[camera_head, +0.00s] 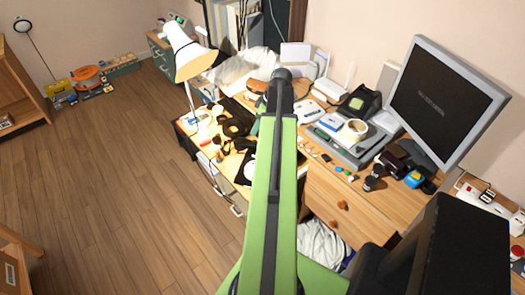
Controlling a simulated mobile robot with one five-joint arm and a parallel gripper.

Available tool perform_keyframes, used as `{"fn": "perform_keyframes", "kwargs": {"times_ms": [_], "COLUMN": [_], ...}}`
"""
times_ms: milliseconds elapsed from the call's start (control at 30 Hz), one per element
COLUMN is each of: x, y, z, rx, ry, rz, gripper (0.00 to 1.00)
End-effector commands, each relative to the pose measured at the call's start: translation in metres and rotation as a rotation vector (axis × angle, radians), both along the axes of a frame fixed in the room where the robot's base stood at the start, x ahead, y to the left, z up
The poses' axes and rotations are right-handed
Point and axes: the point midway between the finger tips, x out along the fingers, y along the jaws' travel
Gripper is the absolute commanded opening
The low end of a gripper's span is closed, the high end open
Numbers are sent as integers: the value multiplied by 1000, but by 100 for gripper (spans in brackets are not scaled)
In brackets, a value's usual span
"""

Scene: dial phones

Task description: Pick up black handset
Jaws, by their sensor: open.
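A black dial phone (362,100) stands on the desk toward the back right, left of the monitor. A dark piece on top of it looks like its handset, but it is too small to be sure. Another black item (236,126) lies among clutter on the left part of the desk; I cannot tell whether it is a handset. My green arm reaches up over the middle of the desk and ends in a dark joint. My gripper's fingers do not show; the arm hides part of the desk behind it.
A large tilted monitor (447,100) stands at right. A lamp (186,52) stands at the desk's left end. Small items crowd the desktop. The wooden floor (120,180) at left is clear.

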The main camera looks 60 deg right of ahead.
Motion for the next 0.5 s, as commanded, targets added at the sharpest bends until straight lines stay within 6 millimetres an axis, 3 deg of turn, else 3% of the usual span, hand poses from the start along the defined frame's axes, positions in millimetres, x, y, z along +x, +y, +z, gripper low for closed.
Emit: {"fn": "perform_keyframes", "kwargs": {"times_ms": [33,100,200,367,500], "x": [-22,-42,-57,-58,-52], "y": [-22,-39,-50,-51,-49], "z": [-2,-2,-2,-4,-22], "rx": [-11,-27,-39,-41,-42], "ry": [-19,-38,-53,-54,-53], "rz": [-5,4,13,16,17], "gripper": [55,55,55,55,55]}}
